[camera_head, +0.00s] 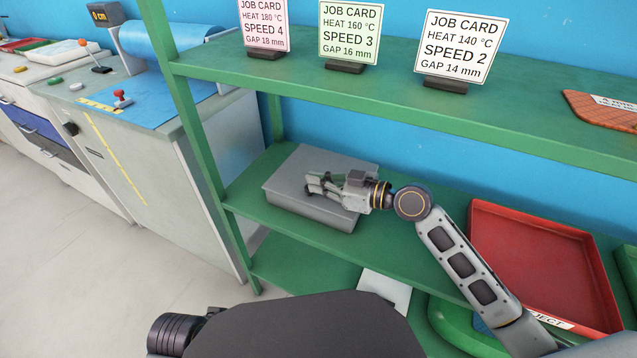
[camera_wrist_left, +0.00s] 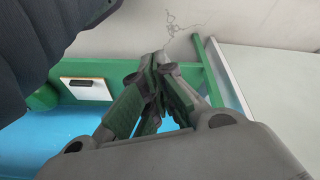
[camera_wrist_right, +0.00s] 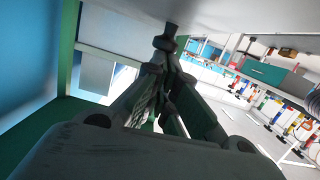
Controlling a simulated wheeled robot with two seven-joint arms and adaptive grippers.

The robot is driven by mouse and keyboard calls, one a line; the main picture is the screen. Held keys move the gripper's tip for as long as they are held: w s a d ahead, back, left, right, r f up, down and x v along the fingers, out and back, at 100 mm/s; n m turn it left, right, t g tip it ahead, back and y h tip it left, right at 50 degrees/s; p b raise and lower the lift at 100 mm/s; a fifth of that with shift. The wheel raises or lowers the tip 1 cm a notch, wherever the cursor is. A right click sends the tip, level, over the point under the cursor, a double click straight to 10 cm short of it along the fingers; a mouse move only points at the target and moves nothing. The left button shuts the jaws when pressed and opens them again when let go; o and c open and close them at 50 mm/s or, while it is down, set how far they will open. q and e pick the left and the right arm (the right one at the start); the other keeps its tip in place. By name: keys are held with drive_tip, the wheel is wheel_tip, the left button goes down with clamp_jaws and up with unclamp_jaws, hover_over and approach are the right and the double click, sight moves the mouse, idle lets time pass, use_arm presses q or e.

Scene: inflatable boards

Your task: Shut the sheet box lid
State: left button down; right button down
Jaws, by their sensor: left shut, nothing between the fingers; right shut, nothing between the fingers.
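The grey sheet box (camera_head: 282,200) sits on the middle green shelf. Its grey lid (camera_head: 325,160) appears to lie flat over it, with no clear gap visible from the head view. My right gripper (camera_head: 314,184) is shut and empty, lying across the top of the box and hiding part of the lid. In the right wrist view the shut fingertips (camera_wrist_right: 166,40) are close to a pale grey surface; I cannot tell whether they touch it. My left gripper (camera_wrist_left: 158,62) is shut and empty in the left wrist view, away from the box.
A red tray (camera_head: 545,255) stands on the same shelf at the right. The upper green shelf (camera_head: 400,100) runs above my right arm and carries several job cards. A green post (camera_head: 190,110) stands left of the box. The floor (camera_head: 60,260) at the left is clear.

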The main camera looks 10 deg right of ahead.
idle(0.8)
drive_tip(key=shift+r+p, duration=0.4)
drive_tip(key=shift+p, duration=0.05)
drive_tip(key=shift+r+p, duration=0.65)
drive_tip(key=shift+r, duration=0.3)
drive_tip(key=shift+r+p, duration=0.75)
drive_tip(key=shift+p, duration=0.05)
drive_tip(key=shift+v, duration=0.85)
use_arm(q)
drive_tip(key=f, duration=0.2)
drive_tip(key=s+f+g, duration=0.1)
drive_tip(key=shift+d+f, duration=0.3)
drive_tip(key=shift+f, duration=0.1)
use_arm(e)
drive_tip(key=v, duration=0.8)
drive_tip(key=shift+d, duration=0.2)
